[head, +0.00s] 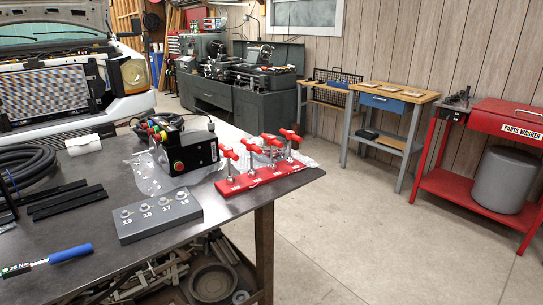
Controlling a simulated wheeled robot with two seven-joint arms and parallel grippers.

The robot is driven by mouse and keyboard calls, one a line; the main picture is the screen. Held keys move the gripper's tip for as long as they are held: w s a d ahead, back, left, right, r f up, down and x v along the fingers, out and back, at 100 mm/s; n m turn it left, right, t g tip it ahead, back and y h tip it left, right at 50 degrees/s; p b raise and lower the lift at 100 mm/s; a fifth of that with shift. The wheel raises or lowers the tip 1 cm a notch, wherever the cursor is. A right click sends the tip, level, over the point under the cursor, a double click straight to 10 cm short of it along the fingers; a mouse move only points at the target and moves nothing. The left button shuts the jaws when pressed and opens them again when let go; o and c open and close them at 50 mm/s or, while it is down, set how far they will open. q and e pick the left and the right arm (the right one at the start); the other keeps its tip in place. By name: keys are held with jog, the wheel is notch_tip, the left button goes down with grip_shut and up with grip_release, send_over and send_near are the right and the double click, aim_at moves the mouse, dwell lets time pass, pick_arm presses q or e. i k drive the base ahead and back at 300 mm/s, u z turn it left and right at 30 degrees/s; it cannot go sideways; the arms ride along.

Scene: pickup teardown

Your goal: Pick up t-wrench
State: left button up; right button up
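Several T-wrenches with red T-shaped handles (268,139) stand upright in a red holder (238,184) near the right corner of the dark table. Their metal shafts go down into the holder, and the lower ends are hidden in it. The handles sit close together, and some shafts overlap in the picture. Neither of my grippers is in view, and nothing touches the wrenches.
A grey socket block (160,216) lies before the holder. A black control box (188,150) on clear plastic stands behind it. A blue-handled torque tool (70,254), black strips (68,199) and hose (25,165) lie left. Open floor (350,225) lies right of the table.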

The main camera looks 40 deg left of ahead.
aim_at(290, 135)
jog(key=u, duration=1.7)
jog(key=i, duration=0.15)
jog(key=z, duration=0.7)
